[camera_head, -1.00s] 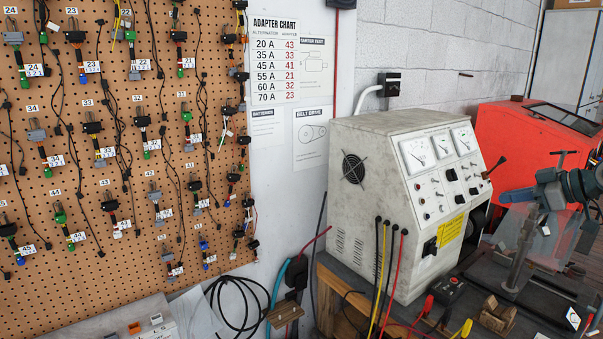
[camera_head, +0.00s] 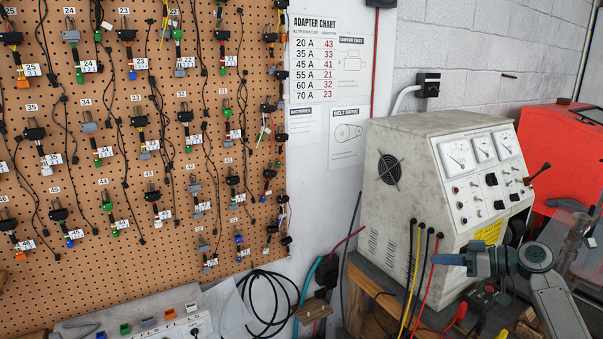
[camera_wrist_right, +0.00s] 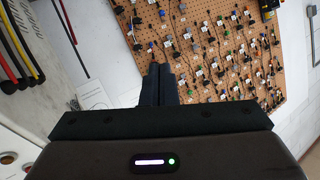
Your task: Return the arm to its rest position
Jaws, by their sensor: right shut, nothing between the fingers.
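My right arm comes in at the lower right of the head view. Its grey gripper (camera_head: 442,259) points left, in front of the lower part of the test bench (camera_head: 425,165). In the right wrist view the two dark fingers (camera_wrist_right: 158,75) lie together, shut with nothing between them. Beyond them is the pegboard with hanging adapter leads. I cannot tell whether the gripper touches the bench. My left gripper is not in view.
The pegboard (camera_head: 150,85) with many tagged leads fills the left. An adapter chart (camera_head: 331,60) hangs on the wall. Red, yellow and black cables (camera_head: 425,285) run down the bench front, close to the gripper. A red cabinet (camera_head: 555,150) stands behind at the right.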

